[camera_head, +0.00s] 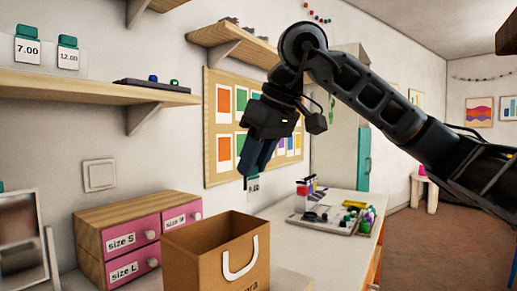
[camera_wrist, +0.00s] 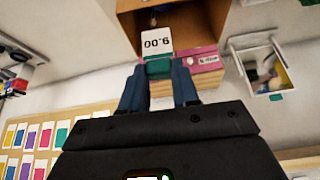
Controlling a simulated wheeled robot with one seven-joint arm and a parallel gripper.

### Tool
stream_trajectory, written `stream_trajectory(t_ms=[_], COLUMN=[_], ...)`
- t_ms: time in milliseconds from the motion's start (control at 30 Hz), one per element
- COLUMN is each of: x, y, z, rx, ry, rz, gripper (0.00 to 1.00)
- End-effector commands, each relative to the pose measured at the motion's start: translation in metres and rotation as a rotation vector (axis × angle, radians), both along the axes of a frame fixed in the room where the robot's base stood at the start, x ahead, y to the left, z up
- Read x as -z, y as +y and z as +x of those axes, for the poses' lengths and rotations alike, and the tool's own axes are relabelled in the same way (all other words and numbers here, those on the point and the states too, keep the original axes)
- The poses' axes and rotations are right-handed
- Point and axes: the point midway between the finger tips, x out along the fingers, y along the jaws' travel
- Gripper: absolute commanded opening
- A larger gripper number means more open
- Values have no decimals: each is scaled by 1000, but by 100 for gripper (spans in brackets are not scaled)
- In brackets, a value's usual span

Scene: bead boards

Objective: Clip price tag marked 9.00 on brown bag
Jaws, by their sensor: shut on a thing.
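My gripper (camera_head: 256,160) is shut on the teal clip (camera_wrist: 159,68) of a white price tag (camera_wrist: 157,42). The tag reads 9.00, upside down in the wrist view. In the head view the tag (camera_head: 252,186) hangs small and dark below my fingertips. The brown bag (camera_head: 192,258) stands open at the bottom of the head view, with a white handle on its front side. My gripper is above and behind the bag there, apart from it. In the wrist view the bag (camera_wrist: 216,22) is at the top, and the tag overlaps it in the picture.
A pink drawer box (camera_head: 135,208) stands left of the bag. A tray (camera_head: 325,220) of beads and small items lies on the white desk (camera_head: 350,198). Tags marked 7.00 (camera_head: 28,50) and 12.00 (camera_head: 68,58) stand on the left wall shelf (camera_head: 90,88). A mirror (camera_head: 20,235) stands at far left.

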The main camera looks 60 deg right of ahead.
Motion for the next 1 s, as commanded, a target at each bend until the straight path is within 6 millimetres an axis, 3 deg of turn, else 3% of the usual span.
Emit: stream_trajectory(t_ms=[700, 1000], x=[53, 57], y=[0, 0], z=[0, 0], rx=[0, 0], ry=[-1, 0], rz=[-1, -1], gripper=[0, 0])
